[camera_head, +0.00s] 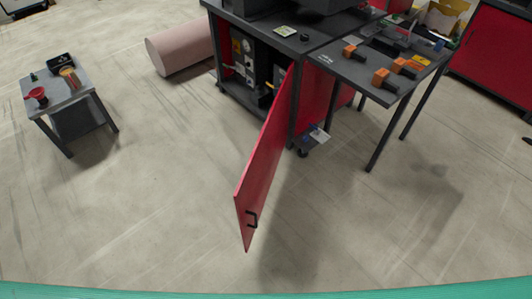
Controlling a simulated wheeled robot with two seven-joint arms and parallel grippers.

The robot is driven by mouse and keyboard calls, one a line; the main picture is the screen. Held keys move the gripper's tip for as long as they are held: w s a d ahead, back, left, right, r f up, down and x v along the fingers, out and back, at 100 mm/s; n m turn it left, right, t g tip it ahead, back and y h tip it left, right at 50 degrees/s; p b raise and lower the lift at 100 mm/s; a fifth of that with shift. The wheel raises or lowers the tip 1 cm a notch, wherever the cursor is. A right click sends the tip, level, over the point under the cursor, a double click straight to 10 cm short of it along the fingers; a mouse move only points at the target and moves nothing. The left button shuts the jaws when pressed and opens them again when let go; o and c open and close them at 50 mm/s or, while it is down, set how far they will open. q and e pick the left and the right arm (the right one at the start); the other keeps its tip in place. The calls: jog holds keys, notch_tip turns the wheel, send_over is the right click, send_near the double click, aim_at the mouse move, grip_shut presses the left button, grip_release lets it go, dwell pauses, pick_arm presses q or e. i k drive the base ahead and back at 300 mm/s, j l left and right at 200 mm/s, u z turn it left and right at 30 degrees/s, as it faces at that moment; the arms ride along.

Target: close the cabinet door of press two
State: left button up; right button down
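The red cabinet door (268,150) stands wide open, swung out from the dark cabinet (240,100) toward me. A black handle (252,219) sits near its lower, nearer corner. The cabinet's inside shows to the left of the door, with gauges and grey and black equipment (245,55) in it. No label tells me which press this is. Neither of my grippers is in view.
A dark side table (330,62) with orange-handled tools stands right of the door. A small grey table (58,98) stands at far left. A pinkish cylinder (180,50) lies beside the cabinet. The floor (150,220) around the door's near end is clear.

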aim_at(250, 195)
jog(key=i+l+u, duration=0.35)
jog(key=i+l, duration=0.45)
jog(key=k+u, duration=0.2)
jog(key=k, duration=0.25)
jog(key=k+j+u, duration=0.2)
jog(key=k, duration=0.2)
